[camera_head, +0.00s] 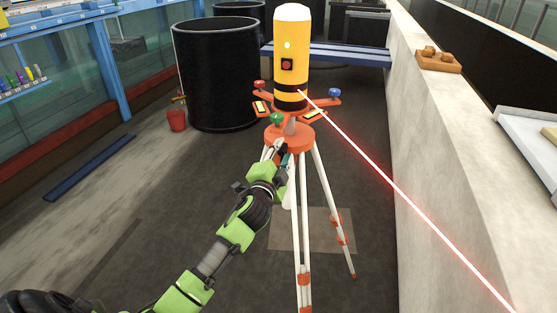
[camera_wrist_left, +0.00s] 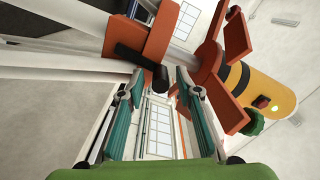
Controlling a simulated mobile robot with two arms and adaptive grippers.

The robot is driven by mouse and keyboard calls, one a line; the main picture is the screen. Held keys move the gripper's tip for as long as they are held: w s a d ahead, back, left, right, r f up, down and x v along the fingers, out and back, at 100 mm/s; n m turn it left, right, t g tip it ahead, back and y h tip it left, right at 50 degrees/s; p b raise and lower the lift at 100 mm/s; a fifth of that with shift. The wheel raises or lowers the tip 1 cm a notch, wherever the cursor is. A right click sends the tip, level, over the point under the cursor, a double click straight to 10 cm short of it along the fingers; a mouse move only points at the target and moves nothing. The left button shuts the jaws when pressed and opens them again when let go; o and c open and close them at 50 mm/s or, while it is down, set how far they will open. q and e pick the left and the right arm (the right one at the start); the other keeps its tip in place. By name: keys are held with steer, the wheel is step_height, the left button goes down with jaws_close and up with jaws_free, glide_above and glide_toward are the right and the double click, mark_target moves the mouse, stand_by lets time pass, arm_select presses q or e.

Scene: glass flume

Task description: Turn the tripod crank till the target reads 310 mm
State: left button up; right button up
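The tripod (camera_head: 303,215) has white legs and an orange head (camera_head: 290,137), and carries a yellow laser unit (camera_head: 292,50). In the left wrist view, the crank (camera_wrist_left: 130,55) is a black arm on the orange hub, ending in a black knob (camera_wrist_left: 160,78). My left gripper (camera_head: 280,152) is at the tripod, just below its head. In the wrist view, its teal fingers (camera_wrist_left: 160,88) are apart, with the knob at the gap between their tips. I cannot tell whether they touch it. The crank is hidden in the head view. No target reading is visible. My right gripper is out of view.
A red beam (camera_head: 400,196) runs from the laser toward the lower right. A black barrel (camera_head: 215,80) and a red bucket (camera_head: 177,120) stand left of the tripod. A concrete wall (camera_head: 440,150) runs along the right. The floor left of the tripod is mostly clear.

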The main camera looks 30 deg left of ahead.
arm_select(q)
steer(key=v, duration=1.1)
steer(key=shift+s+d, duration=0.2)
steer(key=shift+s, duration=0.15)
